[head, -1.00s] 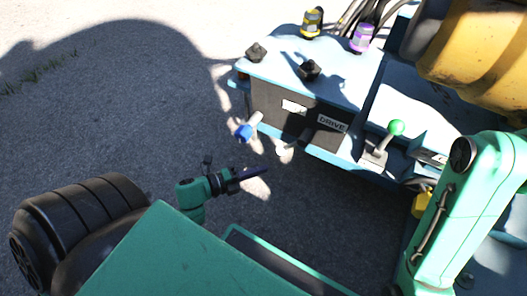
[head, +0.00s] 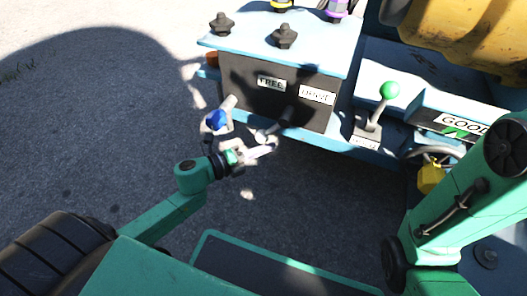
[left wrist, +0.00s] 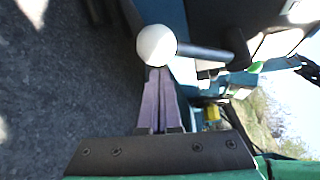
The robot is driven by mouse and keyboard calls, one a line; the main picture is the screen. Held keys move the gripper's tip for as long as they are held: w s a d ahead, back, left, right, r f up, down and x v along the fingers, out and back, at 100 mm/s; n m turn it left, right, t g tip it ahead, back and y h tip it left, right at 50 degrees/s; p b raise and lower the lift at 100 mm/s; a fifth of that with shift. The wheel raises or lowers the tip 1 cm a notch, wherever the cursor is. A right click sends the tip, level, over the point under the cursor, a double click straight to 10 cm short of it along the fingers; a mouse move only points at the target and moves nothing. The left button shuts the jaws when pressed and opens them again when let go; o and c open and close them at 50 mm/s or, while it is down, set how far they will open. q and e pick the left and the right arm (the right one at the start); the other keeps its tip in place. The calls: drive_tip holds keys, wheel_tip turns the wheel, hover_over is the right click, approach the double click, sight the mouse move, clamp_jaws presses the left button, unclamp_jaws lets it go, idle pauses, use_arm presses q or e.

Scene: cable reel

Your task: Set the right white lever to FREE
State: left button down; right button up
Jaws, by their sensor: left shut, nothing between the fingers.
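The white-knobbed lever (head: 262,136) is on the dark front panel of the blue cabinet. Its dark shaft (head: 288,117) slopes down and left from below the DRIVE label (head: 317,95); the FREE label (head: 270,82) is left of that. My left gripper (head: 268,150) is shut and empty, just below the white knob. In the left wrist view, the closed fingertips (left wrist: 157,72) meet the lower edge of the white ball (left wrist: 156,45) in the picture; I cannot tell whether they touch. My right gripper is not in view, though my right arm shows.
A blue-knobbed lever (head: 215,120) stands close left of the white one. A green-knobbed lever (head: 389,91) is on the blue ledge to the right, near a GOOD sign (head: 462,124). A yellow drum (head: 460,40) is at the upper right. Open pavement lies left.

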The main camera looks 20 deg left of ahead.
sight(260, 141)
use_arm(q)
drive_tip(key=shift+w+a+r, duration=0.1)
drive_tip(key=shift+a+r, duration=0.05)
drive_tip(key=shift+a, duration=0.15)
drive_tip(key=a+p, duration=0.1)
drive_tip(key=r+p, duration=0.1)
drive_tip(key=p, duration=0.1)
drive_tip(key=shift+w+a+r+m+y, duration=0.15)
drive_tip(key=shift+w+a+m+y, duration=0.05)
drive_tip(key=shift+a+m+y, duration=0.2)
drive_tip(key=shift+f, duration=0.2)
drive_tip(key=shift+w+a, duration=0.1)
